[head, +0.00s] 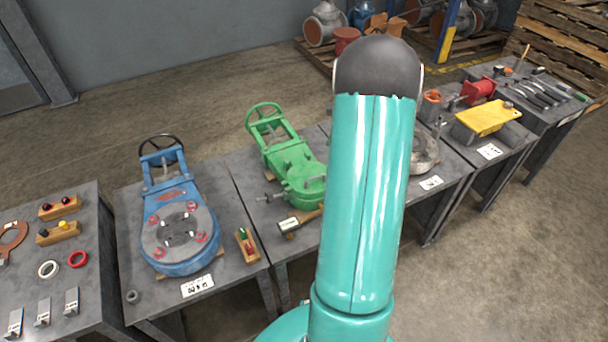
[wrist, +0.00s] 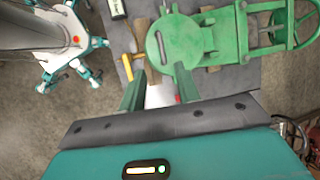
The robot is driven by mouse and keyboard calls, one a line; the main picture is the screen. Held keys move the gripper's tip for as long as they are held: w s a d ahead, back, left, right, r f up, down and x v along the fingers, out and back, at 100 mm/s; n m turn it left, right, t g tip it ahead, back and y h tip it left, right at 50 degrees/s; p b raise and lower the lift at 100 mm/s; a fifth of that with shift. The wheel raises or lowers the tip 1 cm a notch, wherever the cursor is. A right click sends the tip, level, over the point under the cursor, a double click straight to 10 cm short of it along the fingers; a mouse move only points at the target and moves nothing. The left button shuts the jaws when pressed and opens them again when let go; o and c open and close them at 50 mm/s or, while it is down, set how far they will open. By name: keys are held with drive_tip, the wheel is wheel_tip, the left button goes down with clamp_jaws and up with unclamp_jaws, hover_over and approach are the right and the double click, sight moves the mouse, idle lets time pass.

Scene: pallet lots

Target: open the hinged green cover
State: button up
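The hinged green cover is a round green plate (wrist: 172,44) with a dark slot, on one end of a green valve body (wrist: 268,28) in the wrist view. In the head view the green valve (head: 287,160) lies on a grey table, and my arm hides part of that table. My gripper (wrist: 160,76) is in the wrist view with its two green fingers apart, at the near edge of the round plate. Nothing shows held between them. I cannot tell whether the fingers touch the plate. My gripper is hidden in the head view.
A blue valve (head: 178,238) stands on the table to the left, with a small wooden block (head: 246,244) beside it. A yellow plate (head: 488,118) and a red part (head: 478,90) are on tables to the right. The floor (head: 470,270) at front right is clear.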

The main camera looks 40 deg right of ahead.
sight(314, 178)
drive_tip(key=x, duration=1.3)
drive_tip(key=shift+w+a+f, duration=0.2)
drive_tip(key=shift+f, duration=0.05)
clamp_jaws()
